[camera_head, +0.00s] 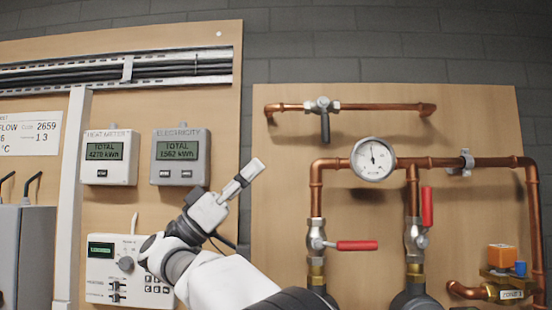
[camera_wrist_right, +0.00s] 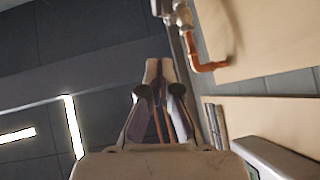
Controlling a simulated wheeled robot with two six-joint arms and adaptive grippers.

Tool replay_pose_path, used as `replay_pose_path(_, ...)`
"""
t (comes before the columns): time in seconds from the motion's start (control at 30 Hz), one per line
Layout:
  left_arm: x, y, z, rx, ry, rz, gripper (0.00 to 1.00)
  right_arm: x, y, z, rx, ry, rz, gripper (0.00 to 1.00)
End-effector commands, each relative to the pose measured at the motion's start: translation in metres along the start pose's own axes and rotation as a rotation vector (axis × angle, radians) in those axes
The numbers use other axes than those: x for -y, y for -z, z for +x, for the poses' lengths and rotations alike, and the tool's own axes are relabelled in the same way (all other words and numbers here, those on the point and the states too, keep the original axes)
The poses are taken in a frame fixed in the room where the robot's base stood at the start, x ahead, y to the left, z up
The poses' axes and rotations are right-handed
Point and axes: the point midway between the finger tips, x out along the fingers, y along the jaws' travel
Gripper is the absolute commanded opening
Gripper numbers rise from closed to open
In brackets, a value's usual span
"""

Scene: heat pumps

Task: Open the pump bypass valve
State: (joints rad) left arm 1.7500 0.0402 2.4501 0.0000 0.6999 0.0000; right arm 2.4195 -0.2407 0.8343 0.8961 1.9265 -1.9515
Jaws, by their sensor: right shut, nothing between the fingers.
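No valve label saying bypass is legible. On the right panel, a valve with a dark lever hanging down (camera_head: 323,107) sits on a short upper copper pipe. A valve with a red lever pointing right, level (camera_head: 357,245), is on the lower pipework. A second valve has its red lever upright (camera_head: 427,207). My right gripper (camera_head: 252,170) is shut and empty, pointing up and right, left of the valves and apart from them in the picture. Its closed fingers also show in the wrist view (camera_wrist_right: 157,68), with a metal valve part (camera_wrist_right: 178,14) above right. My left gripper is out of view.
A round gauge (camera_head: 373,159) sits on the copper pipe between the red-lever valves. The heat meter (camera_head: 110,157), electricity meter (camera_head: 180,157) and controller (camera_head: 128,272) are on the left panel. An orange actuator (camera_head: 502,257) is at lower right. A gap separates the two panels.

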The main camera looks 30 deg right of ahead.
Motion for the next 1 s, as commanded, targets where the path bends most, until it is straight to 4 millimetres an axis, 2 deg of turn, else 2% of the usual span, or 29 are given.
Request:
replay_pose_path(0.4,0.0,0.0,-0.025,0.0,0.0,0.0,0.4,-0.001,0.002,0.092,0.002,-0.002,0.001,0.0)
replay_pose_path(0.63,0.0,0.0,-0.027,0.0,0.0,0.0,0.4,0.0,-0.024,0.114,0.001,0.0,-0.001,0.0)
replay_pose_path(1.0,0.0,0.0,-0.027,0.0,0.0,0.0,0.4,0.0,-0.028,0.116,0.0,0.0,0.0,0.0)
